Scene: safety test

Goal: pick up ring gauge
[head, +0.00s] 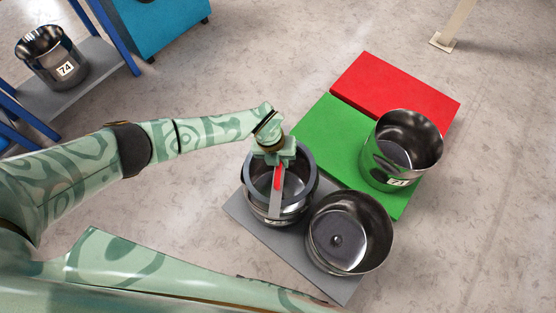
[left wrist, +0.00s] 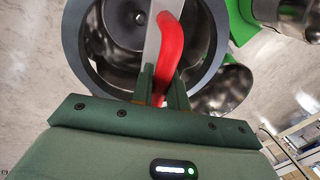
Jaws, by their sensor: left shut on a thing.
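The ring gauge (head: 313,178) is a dark grey ring with a pale flat bar across it and a red grip on the bar. It also shows in the left wrist view (left wrist: 72,42). My left gripper (head: 276,163) points down and is shut on the red grip, which lies between its fingers in the left wrist view (left wrist: 163,88). The ring is at the top of a steel bucket (head: 270,211) on the grey mat. I cannot tell whether it rests around the rim or hangs just above it. My right gripper is not in view.
A second steel bucket (head: 381,236) stands close beside on the grey mat (head: 242,216). A bucket marked 71 (head: 410,145) stands on the green mat (head: 325,130), next to a red mat (head: 400,92). Bucket 74 (head: 50,58) is on a shelf at the upper left.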

